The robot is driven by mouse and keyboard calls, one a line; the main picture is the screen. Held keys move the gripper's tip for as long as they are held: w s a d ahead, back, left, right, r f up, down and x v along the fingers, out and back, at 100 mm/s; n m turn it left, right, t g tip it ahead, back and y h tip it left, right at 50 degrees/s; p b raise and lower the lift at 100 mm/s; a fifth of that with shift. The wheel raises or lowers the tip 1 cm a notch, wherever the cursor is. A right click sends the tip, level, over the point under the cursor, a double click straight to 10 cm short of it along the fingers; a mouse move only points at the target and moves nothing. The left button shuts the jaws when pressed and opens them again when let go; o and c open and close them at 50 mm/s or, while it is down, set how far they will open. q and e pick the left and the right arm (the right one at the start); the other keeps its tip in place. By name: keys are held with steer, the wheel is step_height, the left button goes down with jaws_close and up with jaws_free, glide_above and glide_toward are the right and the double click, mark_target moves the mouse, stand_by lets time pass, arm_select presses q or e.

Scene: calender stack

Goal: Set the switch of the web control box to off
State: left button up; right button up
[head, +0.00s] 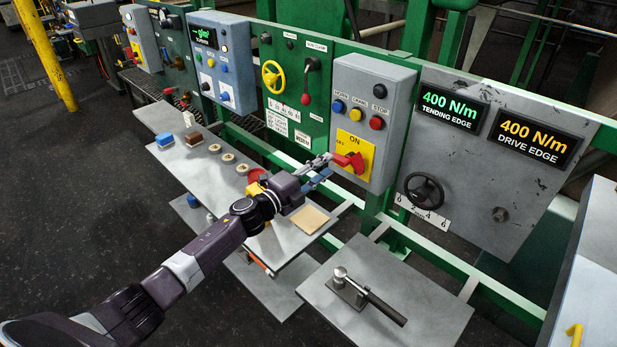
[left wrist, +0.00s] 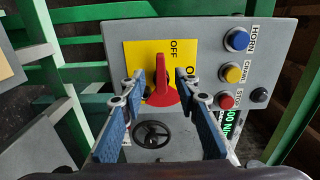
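The web control box (head: 385,85) is a grey box with HORN, CRAWL and STOP buttons and a yellow plate (head: 362,142) marked ON and OFF. Its red rotary switch (head: 356,161) sits on the plate. In the left wrist view the switch handle (left wrist: 161,78) stands upright in the picture, its upper end toward the OFF label; ON is at the right, partly hidden by a finger. My left gripper (head: 326,164) is at the switch. Its fingers (left wrist: 160,86) are open, one on each side of the handle, with visible gaps. My right gripper is not in view.
Blue, yellow and red buttons (left wrist: 232,72) sit beside the plate. A lower plate with a metal lever (head: 365,298) and a black handwheel (head: 424,190) are to the right.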

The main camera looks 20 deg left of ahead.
arm_select(q)
steer(key=v, duration=0.6)
steer(key=shift+s, duration=0.2)
